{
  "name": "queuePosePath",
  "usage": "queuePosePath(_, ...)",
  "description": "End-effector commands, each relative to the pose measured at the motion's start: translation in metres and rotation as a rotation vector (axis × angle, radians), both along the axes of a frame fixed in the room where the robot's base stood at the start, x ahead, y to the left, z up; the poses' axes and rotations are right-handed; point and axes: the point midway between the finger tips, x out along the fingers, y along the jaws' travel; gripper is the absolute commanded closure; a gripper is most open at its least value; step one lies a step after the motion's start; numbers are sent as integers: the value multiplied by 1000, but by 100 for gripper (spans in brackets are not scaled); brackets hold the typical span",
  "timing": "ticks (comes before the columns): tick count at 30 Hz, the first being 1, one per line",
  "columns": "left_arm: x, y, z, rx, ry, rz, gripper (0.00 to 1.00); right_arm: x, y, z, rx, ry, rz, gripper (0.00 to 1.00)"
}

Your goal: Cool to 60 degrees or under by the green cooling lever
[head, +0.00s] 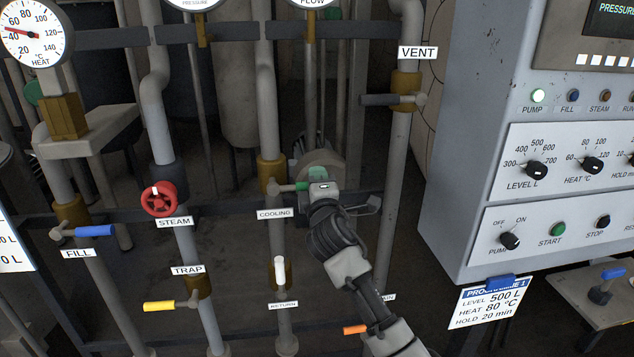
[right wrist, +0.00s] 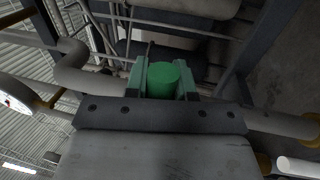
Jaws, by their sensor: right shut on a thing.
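The green cooling lever (head: 288,187) sticks out sideways to the right from its valve on a pipe, just above the COOLING label (head: 274,214). My right gripper (head: 306,186) is shut on the lever's outer end and hides part of it. In the right wrist view the green lever grip (right wrist: 163,80) sits between the two fingers. The HEAT gauge (head: 36,34) is at the top left; its red needle points left, a little below the 60 mark. My left gripper is not in view.
A red STEAM wheel (head: 160,199), blue FILL lever (head: 94,231), yellow TRAP lever (head: 159,306) and white RETURN lever (head: 280,272) are nearby. The VENT lever (head: 380,99) is above right. The control panel (head: 453,150) stands at the right, with its PUMP lamp lit.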

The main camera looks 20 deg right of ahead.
Motion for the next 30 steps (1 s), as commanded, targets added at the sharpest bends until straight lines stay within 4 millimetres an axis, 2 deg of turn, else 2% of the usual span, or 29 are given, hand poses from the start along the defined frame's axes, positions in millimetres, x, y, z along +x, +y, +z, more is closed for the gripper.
queuePosePath(11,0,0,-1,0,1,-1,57,0,1,-4,18,5,2,100)
queuePosePath(12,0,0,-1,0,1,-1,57,0,1,-5,18,5,2,73)
queuePosePath(17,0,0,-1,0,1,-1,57,0,1,-4,15,4,2,50)
queuePosePath(26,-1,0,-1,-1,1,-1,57,-2,1,-3,11,2,1,50)
queuePosePath(30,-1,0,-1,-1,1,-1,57,-17,5,-7,11,2,2,50)
